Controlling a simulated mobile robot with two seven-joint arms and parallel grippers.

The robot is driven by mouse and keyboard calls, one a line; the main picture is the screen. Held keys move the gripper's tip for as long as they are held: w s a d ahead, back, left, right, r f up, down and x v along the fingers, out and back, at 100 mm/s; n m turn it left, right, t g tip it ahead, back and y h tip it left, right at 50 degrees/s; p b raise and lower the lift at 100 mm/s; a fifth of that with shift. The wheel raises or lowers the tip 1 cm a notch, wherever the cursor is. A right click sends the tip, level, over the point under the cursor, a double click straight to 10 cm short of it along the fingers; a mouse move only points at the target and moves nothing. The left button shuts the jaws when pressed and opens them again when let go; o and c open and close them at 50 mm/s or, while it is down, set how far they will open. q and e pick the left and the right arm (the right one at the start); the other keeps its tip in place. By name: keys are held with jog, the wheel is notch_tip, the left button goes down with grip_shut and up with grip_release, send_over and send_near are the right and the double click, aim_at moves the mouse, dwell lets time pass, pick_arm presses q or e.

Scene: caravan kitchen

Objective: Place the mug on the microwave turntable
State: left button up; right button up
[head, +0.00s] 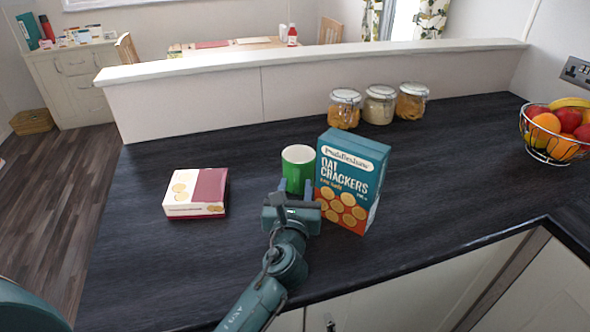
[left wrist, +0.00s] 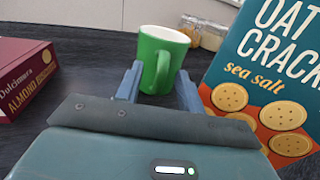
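The green mug (head: 299,168), white inside, stands upright on the dark worktop, left of the oat crackers box. In the left wrist view the mug (left wrist: 170,50) is straight ahead with its handle towards me. My left gripper (head: 296,188) is open on the near side of the mug. In the left wrist view its fingers (left wrist: 159,85) are spread, with the mug's handle between or just beyond the tips; I cannot tell whether they touch it. The microwave and its turntable are not in view. My right gripper is not in view.
The tall oat crackers box (head: 350,182) stands close right of my left gripper. A flat almond biscuit box (head: 196,193) lies to the left. Several glass jars (head: 380,105) stand behind, and a wire fruit bowl (head: 556,130) is far right. The left front worktop is clear.

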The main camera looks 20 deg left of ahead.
pick_arm(q)
jog(key=shift+r, duration=0.1)
grip_shut()
dwell(0.4)
jog(key=shift+r, duration=0.1)
